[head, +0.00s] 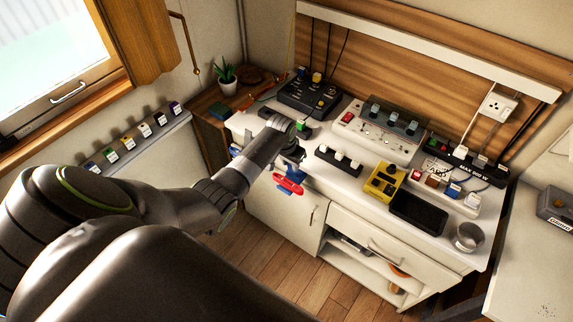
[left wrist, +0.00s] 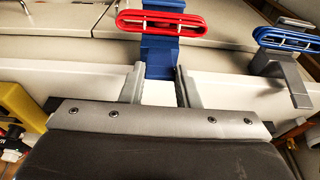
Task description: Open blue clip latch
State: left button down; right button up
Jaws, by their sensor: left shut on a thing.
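A latch with a blue body (left wrist: 160,55) and a red loop handle (left wrist: 160,22) is on the white cabinet's front edge in the left wrist view. Its red handle (head: 288,183) also shows in the head view. My left gripper (left wrist: 158,72) has its fingertips on either side of the blue body, shut on it below the red loop. In the head view my left gripper (head: 292,156) is small and partly hidden by its own arm. A second latch with a blue loop handle (left wrist: 287,40) on a grey bracket stands to the right, apart from the fingers. My right gripper is not in view.
The white counter (head: 318,178) holds a black control box (head: 308,98), a switch strip (head: 338,161), a yellow device (head: 385,182), a dark phone-like slab (head: 418,212) and a metal cup (head: 468,237). Cabinet doors are below. A yellow object (left wrist: 18,108) shows at left in the wrist view.

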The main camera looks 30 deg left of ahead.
pick_arm(q)
jog(key=shift+w+d+g+b, duration=0.1)
jog(key=shift+w+g+b, duration=0.35)
jog(key=shift+w+g, duration=0.45)
jog(key=shift+w+r+b, duration=0.2)
jog(key=shift+w+b, duration=0.25)
jog(key=shift+b, duration=0.2)
jog(key=shift+w+d+b, duration=0.1)
jog(key=shift+w+b, duration=0.3)
jog(key=shift+w, duration=0.25)
jog(key=c, duration=1.5)
grip_release()
jog(key=shift+c, duration=0.2)
jog(key=o, duration=0.5)
jog(key=shift+w+f, duration=0.2)
jog(key=shift+f, duration=0.1)
jog(key=shift+c, duration=0.2)
jog(key=shift+s, duration=0.1)
